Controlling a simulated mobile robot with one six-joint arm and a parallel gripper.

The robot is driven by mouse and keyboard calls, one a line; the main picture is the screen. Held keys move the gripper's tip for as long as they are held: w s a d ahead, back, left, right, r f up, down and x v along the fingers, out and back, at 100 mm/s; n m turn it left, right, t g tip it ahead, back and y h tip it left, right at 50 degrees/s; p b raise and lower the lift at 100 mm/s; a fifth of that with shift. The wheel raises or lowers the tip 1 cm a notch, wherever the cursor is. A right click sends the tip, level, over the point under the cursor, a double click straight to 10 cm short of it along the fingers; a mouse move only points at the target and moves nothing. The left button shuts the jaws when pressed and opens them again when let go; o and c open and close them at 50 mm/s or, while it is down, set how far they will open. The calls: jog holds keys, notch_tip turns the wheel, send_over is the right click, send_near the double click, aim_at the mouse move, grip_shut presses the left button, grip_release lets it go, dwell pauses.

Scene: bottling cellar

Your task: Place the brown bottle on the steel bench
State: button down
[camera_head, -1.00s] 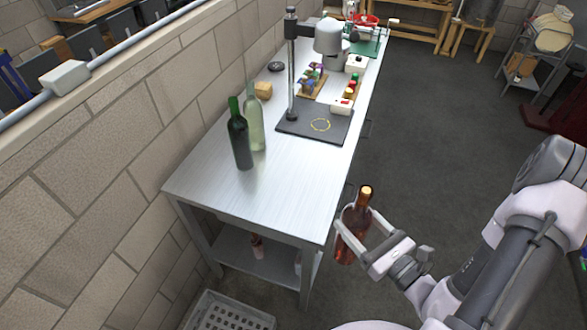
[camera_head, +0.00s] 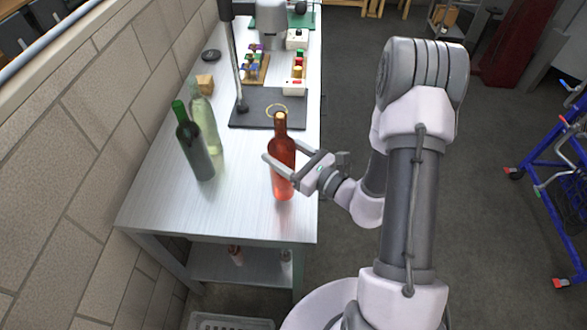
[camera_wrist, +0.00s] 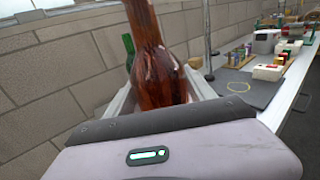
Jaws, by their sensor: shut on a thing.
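The brown bottle (camera_head: 282,172) is upright over the right-hand side of the steel bench (camera_head: 240,210) in the head view. My gripper (camera_head: 283,151) is shut on its body, with one finger on each side. Its base appears at or just above the bench top; I cannot tell whether it touches. In the wrist view the bottle (camera_wrist: 160,75) stands between my fingers, its neck top cut off and its base hidden by my gripper.
A dark green bottle (camera_head: 194,150) and a pale clear bottle (camera_head: 206,120) stand to the left on the bench. A dark stand base (camera_head: 260,118) lies behind. A cork-coloured block (camera_head: 204,82) is farther back. The bench's near part is clear.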

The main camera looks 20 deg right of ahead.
jog(key=w+f+b, duration=0.1)
jog(key=w+f, duration=0.3)
jog(key=shift+w+a, duration=0.4)
jog(key=shift+a, duration=0.05)
jog(key=shift+f+b, duration=0.1)
jog(key=shift+b, duration=0.2)
jog(key=shift+c, duration=1.6)
grip_release()
